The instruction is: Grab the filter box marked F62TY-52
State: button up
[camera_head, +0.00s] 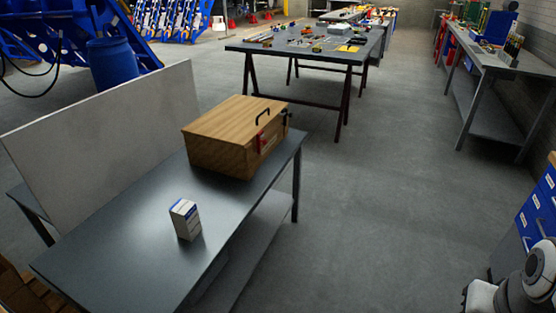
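A small white and blue box (185,220) stands upright on the dark metal table (120,265) in the front left. Its printing is too small to read, so I cannot tell whether it is marked F62TY-52. No other box of that kind shows. A white and dark part of my arm (520,290) shows at the bottom right corner, well apart from the box. My gripper's fingers cannot be seen.
A wooden box with a black handle (225,140) stands at the table's far end. A pale upright panel (110,140) runs along the table's left side. A tool-covered table (290,55) stands behind. Blue drawers (538,215) are at right. The floor between is clear.

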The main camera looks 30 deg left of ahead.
aim_at(183, 214)
jog(key=z, duration=0.05)
jog(key=i, duration=2.55)
jog(key=u, duration=0.5)
jog(key=k, duration=0.1)
jog(key=u, duration=3.3)
jog(key=i, duration=1)
